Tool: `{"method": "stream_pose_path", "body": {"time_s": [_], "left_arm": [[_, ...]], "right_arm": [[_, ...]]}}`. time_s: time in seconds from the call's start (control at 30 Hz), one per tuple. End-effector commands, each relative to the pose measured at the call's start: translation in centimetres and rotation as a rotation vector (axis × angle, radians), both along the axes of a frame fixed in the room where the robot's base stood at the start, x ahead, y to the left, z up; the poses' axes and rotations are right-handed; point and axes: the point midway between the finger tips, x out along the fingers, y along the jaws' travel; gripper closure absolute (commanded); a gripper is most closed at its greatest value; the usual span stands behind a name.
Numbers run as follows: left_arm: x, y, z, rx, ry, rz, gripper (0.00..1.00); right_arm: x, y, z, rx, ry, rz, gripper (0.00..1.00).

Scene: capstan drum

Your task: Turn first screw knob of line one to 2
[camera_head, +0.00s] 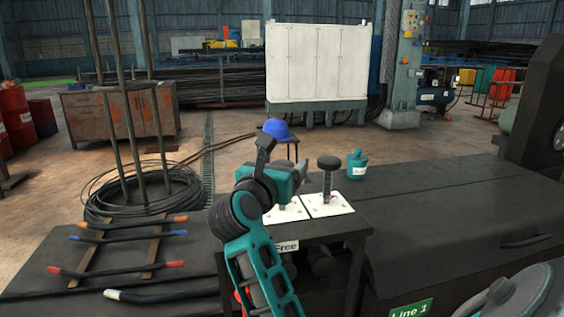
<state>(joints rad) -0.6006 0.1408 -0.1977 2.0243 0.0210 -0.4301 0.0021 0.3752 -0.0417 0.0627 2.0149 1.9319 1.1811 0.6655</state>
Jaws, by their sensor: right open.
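A screw knob (329,162) with a round black top stands upright on a threaded post over a white plate (338,208). A second white plate (290,214) lies just left of it. A short piece of post shows on that plate, and the top of its knob is hidden behind my gripper. My right gripper (298,172) is open above the left plate, beside the visible knob and apart from it. Whether its fingers are around the hidden knob I cannot tell. The numbers on the plates are too small to read. My left gripper is not in view.
The plates sit on a small dark table (345,226) labelled "Free". A teal container (357,164) stands behind right on the long black machine housing, marked by a green "Line 1" sign (410,310). Coloured-end bars (130,225) lie left. A blue helmet-like object (277,129) is behind.

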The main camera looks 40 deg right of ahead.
Motion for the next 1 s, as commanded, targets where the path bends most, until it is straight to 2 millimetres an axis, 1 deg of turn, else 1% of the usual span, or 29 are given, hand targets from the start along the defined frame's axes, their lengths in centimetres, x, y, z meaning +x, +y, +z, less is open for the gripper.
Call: {"method": "stream_pose_path", "body": {"time_s": [0.27, 0.8, 1.0], "left_arm": [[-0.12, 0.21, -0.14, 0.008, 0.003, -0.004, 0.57], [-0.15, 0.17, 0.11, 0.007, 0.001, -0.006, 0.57], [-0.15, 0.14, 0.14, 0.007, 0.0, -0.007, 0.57]], "right_arm": [[-0.03, -0.04, 0.0, 0.0, 0.0, 0.0, 0.25], [-0.02, -0.02, 0.16, -0.003, -0.003, 0.0, 0.75], [-0.03, -0.01, 0.27, -0.004, -0.005, 0.001, 0.75]]}}
